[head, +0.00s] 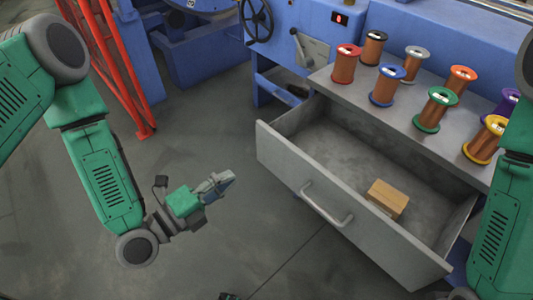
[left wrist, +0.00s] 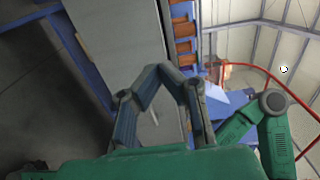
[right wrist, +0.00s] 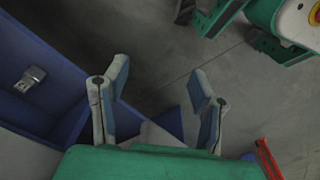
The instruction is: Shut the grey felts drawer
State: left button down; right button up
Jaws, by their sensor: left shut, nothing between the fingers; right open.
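The grey drawer (head: 320,215) stands pulled well out of the cabinet under the grey worktop, in the head view. Its front has a bar handle (head: 327,207), and a tan block (head: 388,197) lies inside towards the right. My left gripper (head: 226,178) is shut and empty, to the left of the drawer front and apart from it. In the left wrist view, the shut fingers (left wrist: 172,75) show before a grey panel (left wrist: 115,40). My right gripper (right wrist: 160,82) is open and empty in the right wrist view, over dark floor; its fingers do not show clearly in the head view.
Several coloured wire spools (head: 383,85) stand on the worktop (head: 340,86) above the drawer. A blue machine (head: 300,30) with a handwheel (head: 256,18) is behind. A red railing (head: 110,60) stands at the left. The floor (head: 230,245) before the drawer is clear.

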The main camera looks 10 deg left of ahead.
aim_at(281, 142)
pick_arm(q)
jog(key=b+x, duration=0.3)
jog(key=x, duration=1.1)
jog(key=shift+s+d+b, duration=0.1)
jog(key=shift+b, duration=0.25)
pick_arm(e)
notch_tip(281, 142, down, 4)
jog(key=shift+d+r, duration=0.1)
jog(key=shift+d, duration=0.05)
pick_arm(q)
jog(key=shift+d, duration=0.1)
jog(key=shift+w+d, duration=0.15)
jog(key=shift+w, duration=0.1)
jog(key=b+x, duration=0.1)
jog(key=x, duration=1.6)
jog(key=shift+w+d, duration=0.2)
pick_arm(e)
jog(key=shift+w+d+f, duration=0.55)
jog(key=shift+w+d, duration=0.2)
jog(key=shift+w, duration=0.15)
pick_arm(q)
jog(key=shift+a, duration=0.2)
pick_arm(e)
jog(key=shift+a, duration=0.15)
